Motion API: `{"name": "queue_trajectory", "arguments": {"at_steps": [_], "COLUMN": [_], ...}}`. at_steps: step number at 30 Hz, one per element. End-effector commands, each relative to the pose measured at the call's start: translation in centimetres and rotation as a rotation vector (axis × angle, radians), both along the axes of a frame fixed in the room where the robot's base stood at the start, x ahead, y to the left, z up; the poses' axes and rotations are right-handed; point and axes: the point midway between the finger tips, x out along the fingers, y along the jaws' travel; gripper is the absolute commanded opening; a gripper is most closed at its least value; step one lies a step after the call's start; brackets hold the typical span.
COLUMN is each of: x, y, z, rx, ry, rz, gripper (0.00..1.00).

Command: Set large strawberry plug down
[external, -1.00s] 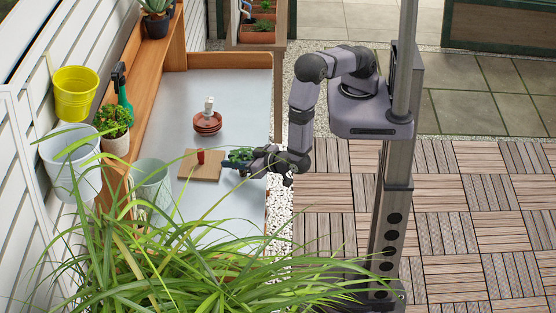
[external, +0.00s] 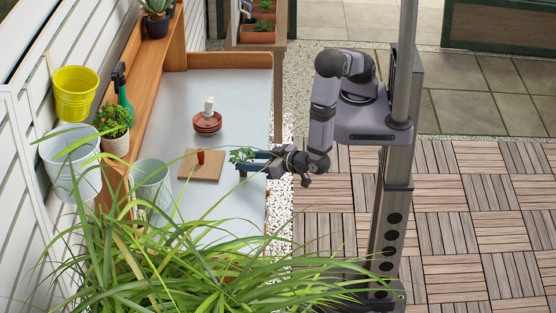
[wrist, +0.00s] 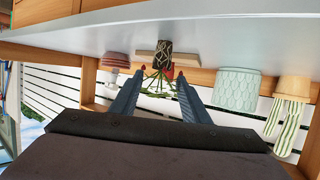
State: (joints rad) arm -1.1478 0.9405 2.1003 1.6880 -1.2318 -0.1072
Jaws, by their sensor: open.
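The large strawberry plug has green leaves (external: 241,154) in the external view, at the right side of the grey bench top. In the wrist view its dark patterned root block (wrist: 160,47) stands on the bench surface, which appears inverted at the top. Its leaves (wrist: 158,82) hang downward there, just past and between the fingertips. My gripper (external: 250,166) is open at the bench's right edge, beside the plug. In the wrist view its two spread fingers (wrist: 162,72) point at the plug with a gap on both sides. Any contact with the leaves is unclear.
A wooden board (external: 211,171) with a small red item (external: 200,157) lies left of the plug. Stacked terracotta saucers (external: 207,128) with a white bottle stand behind. A pale green pot (external: 150,180) stands at the bench's left. Long grass leaves (external: 200,270) fill the front.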

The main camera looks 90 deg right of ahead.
Motion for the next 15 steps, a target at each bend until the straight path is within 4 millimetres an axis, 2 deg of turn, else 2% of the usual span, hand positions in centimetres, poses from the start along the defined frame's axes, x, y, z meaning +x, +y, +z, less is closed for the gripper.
{"name": "queue_trajectory", "arguments": {"at_steps": [6, 15], "x": [-2.8, -4.3], "y": [1.7, 2.4], "z": [1.0, 1.8], "rx": [0.003, 0.0], "ry": [0.0, 0.001], "rz": [0.004, 0.0], "gripper": [0.42, 0.42]}}
